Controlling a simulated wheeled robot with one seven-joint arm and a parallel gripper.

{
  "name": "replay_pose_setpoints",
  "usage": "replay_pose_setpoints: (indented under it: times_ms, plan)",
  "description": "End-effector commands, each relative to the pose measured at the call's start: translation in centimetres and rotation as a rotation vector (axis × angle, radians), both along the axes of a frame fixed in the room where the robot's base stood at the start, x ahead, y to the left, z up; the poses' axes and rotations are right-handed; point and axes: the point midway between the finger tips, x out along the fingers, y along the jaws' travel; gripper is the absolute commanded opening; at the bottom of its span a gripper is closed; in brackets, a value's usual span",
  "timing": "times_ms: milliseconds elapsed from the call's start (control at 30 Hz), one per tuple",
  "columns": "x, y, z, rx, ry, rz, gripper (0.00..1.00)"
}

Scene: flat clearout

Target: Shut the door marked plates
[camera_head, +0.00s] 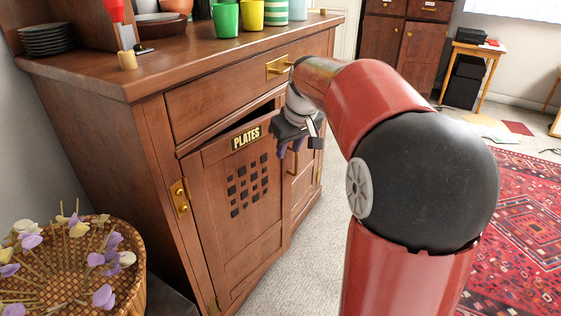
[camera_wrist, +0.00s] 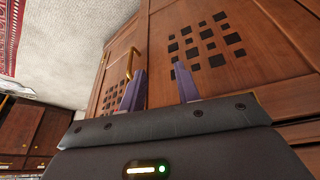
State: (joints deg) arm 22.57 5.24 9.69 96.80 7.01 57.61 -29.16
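My gripper (camera_head: 288,148) is near the door's upper right edge. Its two purple fingers (camera_wrist: 160,88) are apart with nothing between them. I cannot tell if they touch the door. No handle on this door is visible.
A neighbouring door has a brass handle (camera_wrist: 130,66). A drawer with a brass pull (camera_head: 278,66) sits above the doors. Cups, including a green one (camera_head: 225,20), stand on the sideboard top. A wicker basket (camera_head: 128,275) of flowers is at lower left. Carpet (camera_head: 300,265) before the door looks clear.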

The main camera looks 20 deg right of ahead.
Motion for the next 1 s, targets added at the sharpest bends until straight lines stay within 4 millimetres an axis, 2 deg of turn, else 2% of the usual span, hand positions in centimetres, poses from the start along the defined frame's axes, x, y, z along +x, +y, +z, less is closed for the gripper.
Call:
replay_pose_setpoints:
  times_ms: [33, 100, 200, 300, 467, 800, 1000]
  plan:
    - [2.1, -1.8, -1.9, 0.013, 0.008, 0.009, 0.32]
    - [4.2, -3.6, -3.1, 0.027, 0.007, 0.029, 0.32]
    - [6.3, -5.6, -4.5, 0.041, 0.002, 0.052, 0.32]
    - [7.4, -6.8, -5.4, 0.05, -0.002, 0.064, 0.32]
    - [8.2, -7.1, -6.5, 0.055, -0.003, 0.07, 0.32]
    - [10.0, -6.4, -11.3, 0.054, -0.003, 0.07, 0.32]
    - [10.6, -6.3, -12.6, 0.053, -0.004, 0.068, 0.32]
